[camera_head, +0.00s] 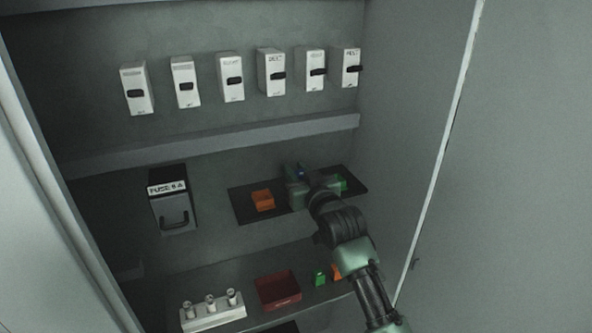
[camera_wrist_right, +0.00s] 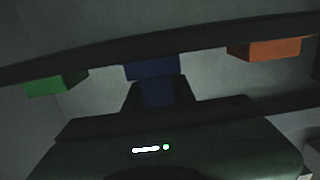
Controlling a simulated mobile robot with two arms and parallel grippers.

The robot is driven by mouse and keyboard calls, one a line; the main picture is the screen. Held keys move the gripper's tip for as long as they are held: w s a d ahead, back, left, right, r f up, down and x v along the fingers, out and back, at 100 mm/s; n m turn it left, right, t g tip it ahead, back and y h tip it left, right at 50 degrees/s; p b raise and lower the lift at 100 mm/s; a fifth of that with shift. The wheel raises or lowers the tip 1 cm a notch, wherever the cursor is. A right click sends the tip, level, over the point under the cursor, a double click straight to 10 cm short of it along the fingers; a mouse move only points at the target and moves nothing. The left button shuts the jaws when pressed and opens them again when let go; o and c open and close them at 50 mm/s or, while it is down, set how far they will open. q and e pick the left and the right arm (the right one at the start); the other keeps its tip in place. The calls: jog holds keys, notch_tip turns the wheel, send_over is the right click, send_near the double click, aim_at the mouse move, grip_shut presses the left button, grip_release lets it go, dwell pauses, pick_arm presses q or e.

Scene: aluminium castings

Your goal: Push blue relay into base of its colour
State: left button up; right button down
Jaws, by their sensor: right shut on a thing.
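My right gripper (camera_head: 303,186) reaches the dark panel (camera_head: 243,207) at the back of the cabinet. In the wrist view, it is shut on the blue relay (camera_wrist_right: 156,95), which shows between its fingers. The blue base (camera_wrist_right: 152,68) is on the panel right in front of the relay. The two overlap in this view, and I cannot tell how deep the relay sits. In the head view the gripper mostly covers them; only a small blue patch shows. My left gripper is not in view.
An orange base (camera_head: 262,200) and a green base (camera_head: 342,184) flank the gripper. On the shelf below are a red tray (camera_head: 278,290), a green relay (camera_head: 319,279), an orange one (camera_head: 337,272) and a white fuse holder (camera_head: 212,311). A fuse box (camera_head: 172,205) hangs left.

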jog(key=shift+f, duration=0.25)
jog(key=c, duration=1.1)
grip_release()
jog(key=shift+s+d+f+b, duration=0.1)
jog(key=shift+s+d+b, duration=0.05)
jog(key=shift+s+b, duration=0.2)
jog(key=b+v, duration=0.2)
jog(key=v, duration=0.5)
